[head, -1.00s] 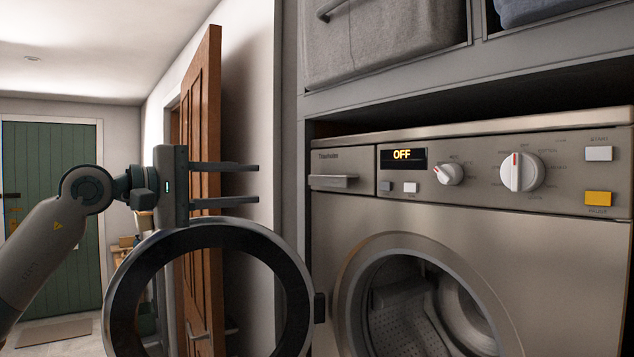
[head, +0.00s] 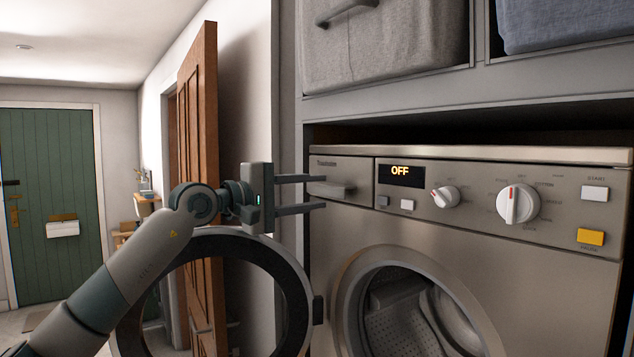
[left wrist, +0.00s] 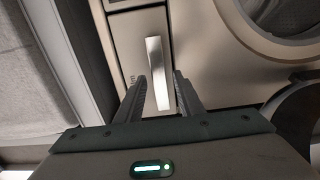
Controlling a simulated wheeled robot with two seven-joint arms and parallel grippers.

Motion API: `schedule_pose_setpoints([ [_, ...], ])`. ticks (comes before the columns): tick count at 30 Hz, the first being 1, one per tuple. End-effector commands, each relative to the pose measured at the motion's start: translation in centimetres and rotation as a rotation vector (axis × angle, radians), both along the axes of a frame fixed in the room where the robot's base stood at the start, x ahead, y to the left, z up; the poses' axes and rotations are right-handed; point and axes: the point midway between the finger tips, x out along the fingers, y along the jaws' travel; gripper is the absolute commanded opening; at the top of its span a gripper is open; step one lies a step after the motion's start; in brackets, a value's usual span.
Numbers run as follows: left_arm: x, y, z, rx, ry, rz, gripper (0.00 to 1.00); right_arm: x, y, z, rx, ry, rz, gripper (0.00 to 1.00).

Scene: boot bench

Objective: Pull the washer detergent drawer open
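The washer (head: 450,230) stands at the right in the head view. Its detergent drawer (head: 345,170) is at the top left of the front panel and sits flush, with a pale bar handle (head: 332,189). My left gripper (head: 318,192) is open, its two fingers pointing right at the handle. In the left wrist view the handle (left wrist: 158,75) lies between the left fingers (left wrist: 160,90), with gaps showing beside it. Whether a finger touches it I cannot tell. My right gripper is in neither view.
The round washer door (head: 300,290) hangs wide open, just below my left gripper and forearm. A brown wooden door (head: 198,130) stands behind the arm. A shelf with fabric bins (head: 390,45) overhangs the washer.

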Motion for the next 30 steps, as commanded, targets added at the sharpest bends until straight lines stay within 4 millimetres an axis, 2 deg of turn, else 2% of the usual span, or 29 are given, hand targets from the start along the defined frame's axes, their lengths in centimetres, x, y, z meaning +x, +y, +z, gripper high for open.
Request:
schedule_pose_setpoints([
  [6,0.81,-1.08,0.02,0.0,0.0,0.001,0.34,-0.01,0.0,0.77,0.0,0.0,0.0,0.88],
  [15,0.86,-1.18,-0.08,0.0,0.0,0.001,0.34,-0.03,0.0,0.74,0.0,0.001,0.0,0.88],
  [19,0.85,-1.17,-0.09,0.001,0.001,0.0,0.03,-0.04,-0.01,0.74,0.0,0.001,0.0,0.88],
  [20,0.84,-1.18,-0.11,0.001,0.001,0.0,0.0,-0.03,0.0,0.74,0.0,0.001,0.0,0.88],
  [30,0.47,-0.66,-0.49,0.004,0.002,0.0,0.0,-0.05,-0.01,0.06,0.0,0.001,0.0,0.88],
])
